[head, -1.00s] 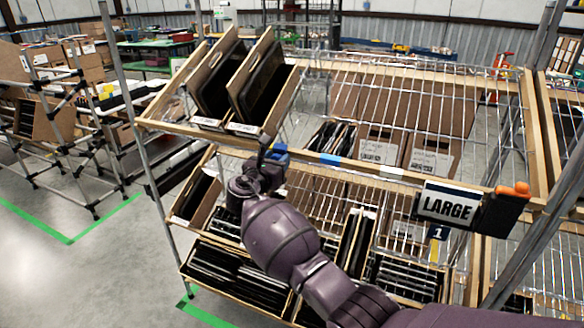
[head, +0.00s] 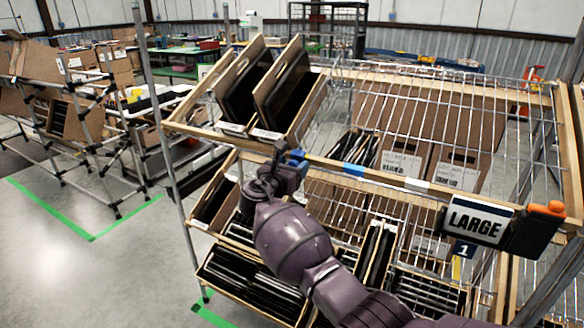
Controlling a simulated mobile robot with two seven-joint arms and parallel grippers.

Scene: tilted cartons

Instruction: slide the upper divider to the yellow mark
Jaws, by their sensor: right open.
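The upper shelf's front wooden rail (head: 385,177) carries a blue mark (head: 353,169) and a pale mark (head: 416,184). A small yellow patch (head: 456,268) shows below the "1" tag; I cannot tell whether it is the yellow mark. I cannot make out the upper divider for certain. My right gripper (head: 287,152) is open at the front rail, just right of the two tilted cartons. A small blue piece (head: 298,156) is beside its fingers; whether they touch is unclear. My right arm hides part of the lower shelves. My left gripper is out of view.
Two tilted cartons with black panels (head: 283,95) stand at the upper shelf's left end. A "LARGE" sign (head: 478,222) hangs at the right of the rail. Lower shelves hold dark panels (head: 245,272).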

